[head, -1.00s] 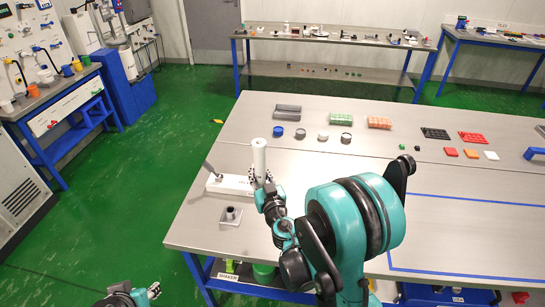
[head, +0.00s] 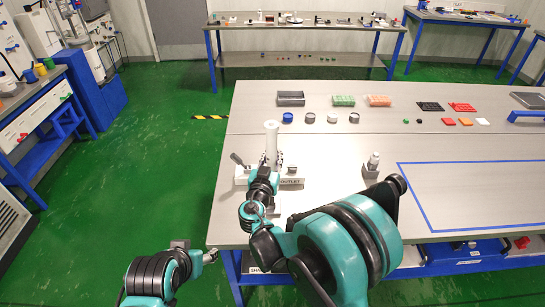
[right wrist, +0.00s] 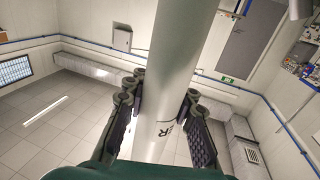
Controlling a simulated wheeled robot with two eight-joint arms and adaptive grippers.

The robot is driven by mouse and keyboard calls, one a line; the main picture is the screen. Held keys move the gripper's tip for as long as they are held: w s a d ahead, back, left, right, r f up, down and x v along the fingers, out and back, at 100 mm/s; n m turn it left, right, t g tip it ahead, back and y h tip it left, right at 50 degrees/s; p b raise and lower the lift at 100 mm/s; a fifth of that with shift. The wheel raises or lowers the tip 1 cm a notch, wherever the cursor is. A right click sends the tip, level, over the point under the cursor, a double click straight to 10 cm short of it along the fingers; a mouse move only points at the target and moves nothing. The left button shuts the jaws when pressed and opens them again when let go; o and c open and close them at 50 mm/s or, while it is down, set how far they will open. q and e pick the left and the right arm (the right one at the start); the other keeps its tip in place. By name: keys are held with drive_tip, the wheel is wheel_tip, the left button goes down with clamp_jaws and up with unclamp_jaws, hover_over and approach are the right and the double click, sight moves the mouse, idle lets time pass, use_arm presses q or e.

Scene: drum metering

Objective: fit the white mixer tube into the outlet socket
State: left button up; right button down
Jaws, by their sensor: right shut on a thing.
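The white mixer tube (head: 271,138) stands upright in the head view, in front of or over the pale block labelled OUTLET (head: 292,181). My right gripper (head: 268,176) is shut on the tube. In the right wrist view its two padded fingers (right wrist: 160,110) lie on either side of the tube (right wrist: 178,60), which carries dark lettering. The tube's lower end is hidden by the gripper, so I cannot tell whether it is in the outlet socket. My left gripper (head: 211,256) is off the table at the lower left, apart from everything; its jaws are too small to read.
A dark lever (head: 236,158) rises at the block's left end. A grey fitting on a square base (head: 371,166) stands to the right. Several caps and rings, including a blue cap (head: 287,118), trays and a grey bin (head: 291,98) lie farther back. The blue-outlined area (head: 470,195) is clear.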

sight(273, 168)
drive_tip(key=shift+a, duration=0.15)
drive_tip(key=shift+s+a, duration=0.1)
drive_tip(key=shift+s+f+b, duration=0.1)
drive_tip(key=shift+f+b, duration=0.1)
drive_tip(key=shift+b, duration=0.1)
drive_tip(key=shift+f+b, duration=2.4)
drive_tip(key=shift+f, duration=0.3)
drive_tip(key=shift+b, duration=0.35)
drive_tip(key=shift+f, duration=0.15)
